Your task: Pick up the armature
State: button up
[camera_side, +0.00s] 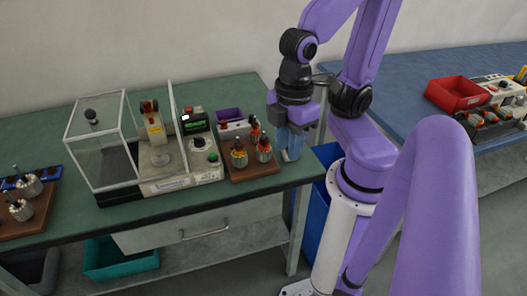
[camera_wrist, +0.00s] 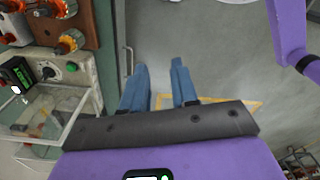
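Three armatures with orange-copper windings stand upright on a brown wooden board (camera_side: 262,172) at the right end of the green bench. In the side view they are a front left one (camera_side: 239,154), a front right one (camera_side: 264,150) and a back one (camera_side: 254,130). In the wrist view armatures show at the upper left, one nearest (camera_wrist: 69,41) and another (camera_wrist: 58,9). My gripper (camera_side: 290,154) hangs just right of the board, by the bench edge. In the wrist view its blue fingers (camera_wrist: 159,68) are apart, with only floor between them.
A winding machine (camera_side: 202,160) with a clear guard box (camera_side: 102,140) stands left of the board. Bare silver armatures (camera_side: 20,210) sit on another board at far left. A blue table with a red bin (camera_side: 455,95) stands at right.

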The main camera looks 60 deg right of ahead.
jog(key=o, duration=0.9)
